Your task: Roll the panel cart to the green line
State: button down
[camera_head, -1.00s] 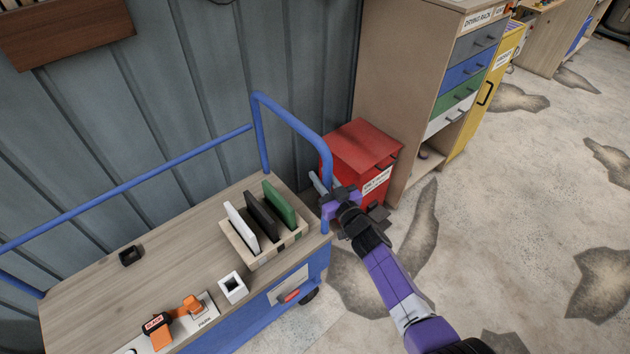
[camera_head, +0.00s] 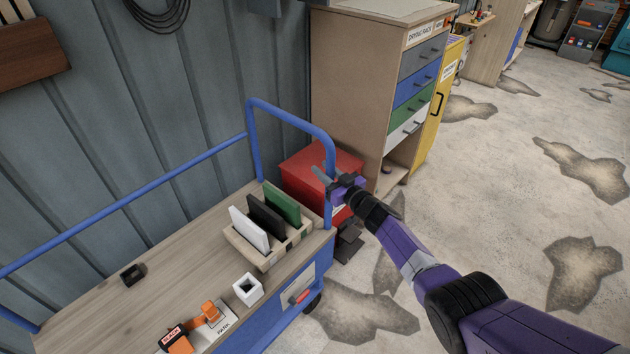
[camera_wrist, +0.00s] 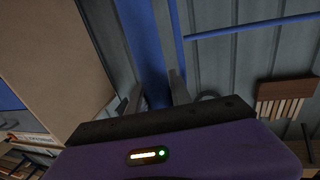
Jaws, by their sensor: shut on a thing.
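The panel cart (camera_head: 190,242) has a wooden deck and blue tube rails, and stands along the corrugated wall in the head view. My gripper (camera_head: 328,174) is shut on the upright of the cart's blue end handle (camera_head: 290,116). In the wrist view the blue tube (camera_wrist: 146,50) runs between the fingers of my gripper (camera_wrist: 152,98). A wooden rack (camera_head: 270,252) on the deck holds a white, a black and a green panel upright. A label by the orange-handled part (camera_head: 208,312) reads PARK. No green line shows on the visible floor.
A red bin (camera_head: 312,180) stands close behind the cart's handle end. A drying rack cabinet (camera_head: 350,100) with coloured drawers and a yellow cabinet (camera_head: 436,105) stand beyond it. The stained concrete floor (camera_head: 500,200) to the right is open.

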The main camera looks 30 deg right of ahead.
jog(key=shift+w+d, duration=0.15)
jog(key=shift+d, duration=0.75)
jog(key=c, duration=1.2)
grip_release()
jog(key=shift+o, duration=0.2)
jog(key=shift+w, duration=0.1)
jog(key=shift+s, duration=0.25)
jog(key=s+p, duration=0.3)
jog(key=s, duration=0.4)
jog(key=shift+s+d+p, duration=0.15)
jog(key=shift+d+p, duration=0.2)
jog(key=shift+d, duration=0.05)
